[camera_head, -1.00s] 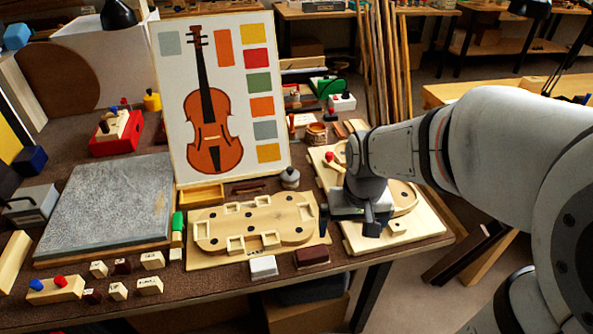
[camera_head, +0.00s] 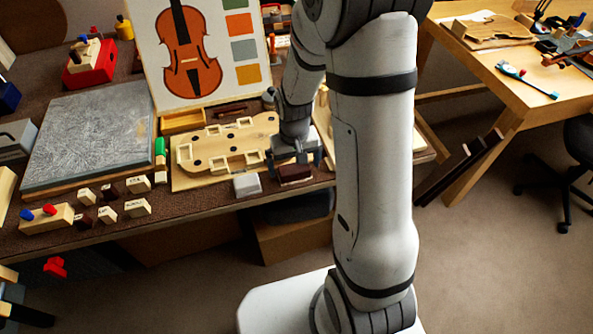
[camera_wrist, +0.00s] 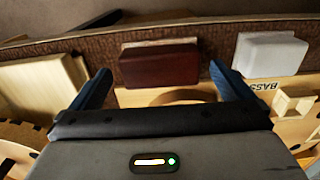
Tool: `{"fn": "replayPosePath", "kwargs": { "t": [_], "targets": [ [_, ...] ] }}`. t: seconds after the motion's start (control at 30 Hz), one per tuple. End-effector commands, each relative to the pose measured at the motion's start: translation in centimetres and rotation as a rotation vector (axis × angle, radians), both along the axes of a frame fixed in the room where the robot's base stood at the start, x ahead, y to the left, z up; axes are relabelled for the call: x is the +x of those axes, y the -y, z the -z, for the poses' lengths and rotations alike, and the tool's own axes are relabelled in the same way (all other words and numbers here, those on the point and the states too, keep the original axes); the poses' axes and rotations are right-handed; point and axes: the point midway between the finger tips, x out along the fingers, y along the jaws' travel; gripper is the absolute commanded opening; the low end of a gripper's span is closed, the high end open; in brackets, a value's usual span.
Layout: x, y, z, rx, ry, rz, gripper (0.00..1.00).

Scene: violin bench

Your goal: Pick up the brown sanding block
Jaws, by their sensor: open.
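The brown sanding block (camera_head: 295,173) is a small dark reddish-brown block near the front edge of the bench, beside the light wooden violin form (camera_head: 225,147). In the wrist view the brown block (camera_wrist: 159,63) lies ahead of my gripper (camera_wrist: 160,82), between the lines of its two blue-grey fingers. The fingers are open, with nothing between them gripped. In the head view my gripper (camera_head: 295,157) hangs just behind and above the block, and my arm hides part of the bench to its right.
A white block (camera_head: 247,185) lies just left of the brown one; it also shows in the wrist view (camera_wrist: 269,53). The bench's front edge is close. A grey slab (camera_head: 90,135) and several small lettered blocks lie at left.

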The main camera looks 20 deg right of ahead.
Motion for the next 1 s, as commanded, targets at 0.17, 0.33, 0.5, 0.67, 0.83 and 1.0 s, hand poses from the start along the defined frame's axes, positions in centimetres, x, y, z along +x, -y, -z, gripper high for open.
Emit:
{"fn": "replayPosePath", "kwargs": {
  "t": [0.17, 0.33, 0.5, 0.67, 0.83, 1.0],
  "targets": [
    [0.0, 0.0, 1.8, 0.000, 0.000, 0.000, 1.00],
    [0.0, 0.0, 1.9, 0.000, 0.001, 0.001, 1.00],
    [0.0, 0.0, 1.9, 0.000, 0.001, 0.001, 0.92],
    [0.0, 0.0, 1.9, 0.000, 0.001, 0.001, 0.79],
    [0.0, 0.1, 1.9, 0.000, 0.001, 0.002, 0.65],
    [0.0, 0.1, 1.9, 0.000, 0.001, 0.002, 0.51]
  ]
}}
